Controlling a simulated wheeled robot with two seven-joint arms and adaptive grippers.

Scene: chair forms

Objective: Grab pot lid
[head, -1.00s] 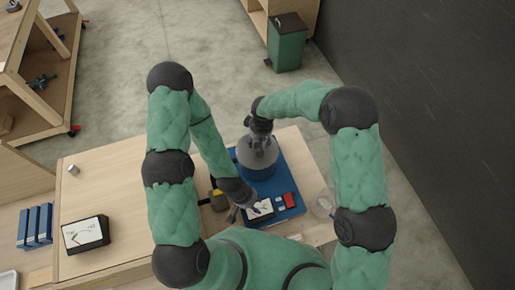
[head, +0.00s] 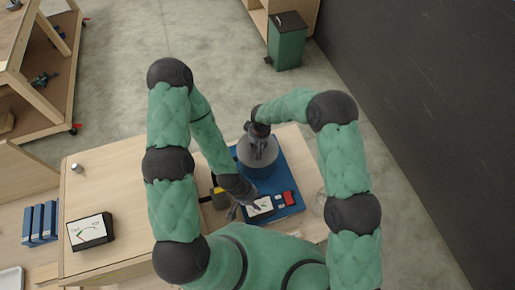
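A grey pot (head: 258,166) with a grey lid (head: 257,148) on top stands on a blue mat (head: 286,177) on the wooden bench. My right gripper (head: 258,134) is at the top middle of the lid, pointing down. Its fingers are small and dark there, so I cannot tell whether they are closed on a knob. My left gripper (head: 243,210) is low over the near left edge of the blue mat, beside a small white-faced device. Its fingers look spread apart with nothing between them.
A white-faced device (head: 259,207) and a red block (head: 290,198) lie on the near part of the mat. A clear glass (head: 321,203) stands right.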

